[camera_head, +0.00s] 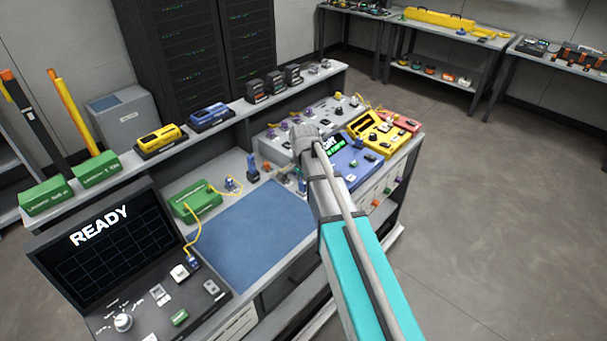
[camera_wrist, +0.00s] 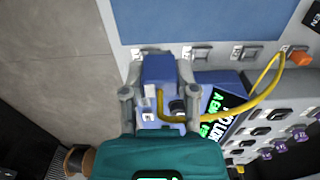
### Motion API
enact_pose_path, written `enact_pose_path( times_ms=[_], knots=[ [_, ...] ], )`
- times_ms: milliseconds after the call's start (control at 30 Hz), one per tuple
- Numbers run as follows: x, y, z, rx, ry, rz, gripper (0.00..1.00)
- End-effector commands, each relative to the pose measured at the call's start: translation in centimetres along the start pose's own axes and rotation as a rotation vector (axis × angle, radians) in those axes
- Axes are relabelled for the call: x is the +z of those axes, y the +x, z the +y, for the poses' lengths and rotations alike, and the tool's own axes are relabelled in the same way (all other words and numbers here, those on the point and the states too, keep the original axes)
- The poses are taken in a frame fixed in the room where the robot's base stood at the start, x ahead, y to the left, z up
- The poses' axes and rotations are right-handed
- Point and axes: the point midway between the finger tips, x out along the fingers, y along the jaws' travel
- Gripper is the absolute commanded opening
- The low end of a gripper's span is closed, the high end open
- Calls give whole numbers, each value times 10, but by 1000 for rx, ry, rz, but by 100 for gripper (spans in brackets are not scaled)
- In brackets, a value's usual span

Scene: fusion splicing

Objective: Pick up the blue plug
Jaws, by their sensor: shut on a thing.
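In the wrist view, a blue plug (camera_wrist: 158,70) sits between the two grey fingers of my gripper (camera_wrist: 159,82), which are shut on its sides. A yellow cable (camera_wrist: 232,112) shows beside the plug and curves right to an orange connector (camera_wrist: 300,58). The plug is over the bench's front edge, close to the blue mat; I cannot tell whether it touches the bench. In the head view, my arm reaches over the right of the bench and my gripper is mostly hidden behind the wrist.
The blue mat (camera_head: 248,228) is clear. A blue instrument (camera_head: 349,166) and a yellow one (camera_head: 377,133) stand to the right. A green box (camera_head: 195,200) with yellow cable and a READY screen (camera_head: 105,245) are left. An upright blue tool (camera_head: 252,170) stands behind the mat.

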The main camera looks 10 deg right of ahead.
Motion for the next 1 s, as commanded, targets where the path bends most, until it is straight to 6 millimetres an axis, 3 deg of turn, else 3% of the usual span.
enact_pose_path(
  times_ms=[300, 933, 967, 1000],
  knots=[
    [20, -13, 20, 0, 0, 0, 6],
    [22, -13, 21, 0, 0, 0, 6],
    [22, -13, 21, 0, 0, 0, 35],
    [22, -13, 21, 0, 0, 0, 27]
  ],
)
